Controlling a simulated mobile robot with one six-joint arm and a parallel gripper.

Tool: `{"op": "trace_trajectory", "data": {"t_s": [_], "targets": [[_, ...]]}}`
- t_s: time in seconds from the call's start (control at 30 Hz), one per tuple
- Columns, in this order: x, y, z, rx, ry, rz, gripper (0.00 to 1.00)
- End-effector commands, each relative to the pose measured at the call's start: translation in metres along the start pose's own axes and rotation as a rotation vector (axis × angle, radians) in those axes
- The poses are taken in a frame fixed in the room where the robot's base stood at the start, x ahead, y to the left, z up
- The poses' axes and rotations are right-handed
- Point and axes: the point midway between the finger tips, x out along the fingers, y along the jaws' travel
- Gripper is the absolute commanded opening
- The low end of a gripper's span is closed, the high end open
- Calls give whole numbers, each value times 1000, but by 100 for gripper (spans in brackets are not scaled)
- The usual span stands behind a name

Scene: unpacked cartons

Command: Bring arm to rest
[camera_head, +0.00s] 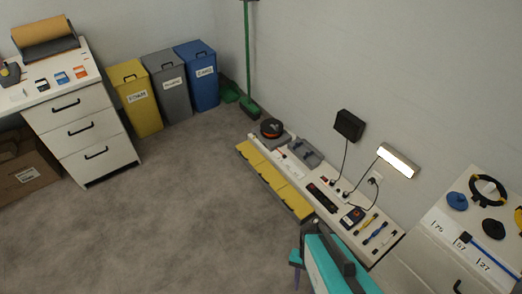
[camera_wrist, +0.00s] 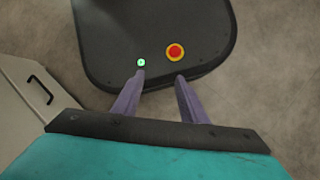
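My gripper (camera_wrist: 160,75) shows in the wrist view as two purple fingers with a clear gap between the tips. It is open and nothing is between the fingers. It points over my dark base, which carries a red and yellow button and a small green light. In the head view my teal arm end is at the bottom, right of centre, with part of a purple finger (camera_head: 296,259) at its left side. The rest of the gripper is hidden or out of frame there.
A low white bench (camera_head: 355,241) with tools and yellow bins (camera_head: 275,182) runs along the wall, close to my arm. A white cabinet (camera_head: 435,262) stands at right. A drawer unit (camera_head: 85,130) and yellow, grey and blue bins (camera_head: 197,78) stand at the back left. The middle floor is clear.

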Motion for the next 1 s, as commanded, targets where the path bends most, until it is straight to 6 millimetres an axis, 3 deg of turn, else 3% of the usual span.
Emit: {"op": "trace_trajectory", "data": {"t_s": [0.2,0.4,0.9,1.0], "targets": [[-2,3,-3,-261,23,11,39],[-2,2,-4,-408,30,11,39],[-2,2,-4,-438,29,11,39],[-2,2,-4,-438,29,11,31]]}}
